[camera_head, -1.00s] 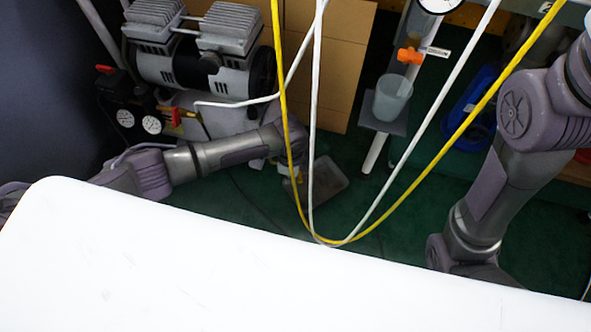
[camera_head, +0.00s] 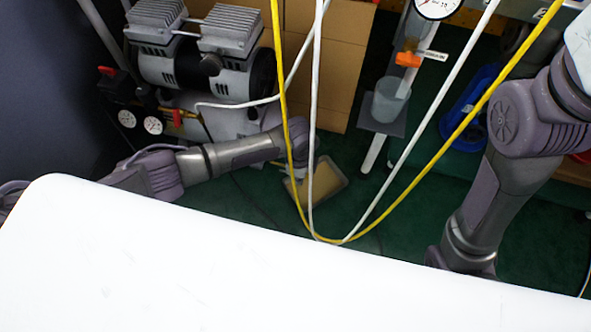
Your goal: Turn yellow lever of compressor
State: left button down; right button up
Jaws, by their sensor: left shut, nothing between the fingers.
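The compressor (camera_head: 200,60) stands at the back left with two finned grey heads and a silver tank. Low on its left side are two round gauges and a red handle. A small yellow piece (camera_head: 190,114) shows beside the red handle; it looks like the lever, but its angle is too small to read. My left arm reaches in front of the tank. My left gripper (camera_head: 300,168) is at its far end, partly hidden by hoses, shut and empty, to the right of the lever and apart from it. My right gripper is hidden below the white surface.
A yellow hose (camera_head: 284,110) and white hoses hang in loops in front of my left wrist. A shallow tray (camera_head: 338,184) lies on the green floor. A white surface (camera_head: 200,270) fills the foreground.

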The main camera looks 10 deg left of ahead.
pick_arm(q)
jog(key=shift+w+d, duration=0.2)
jog(key=shift+d, duration=0.35)
jog(key=shift+w+d, duration=0.35)
jog(key=shift+d, duration=0.05)
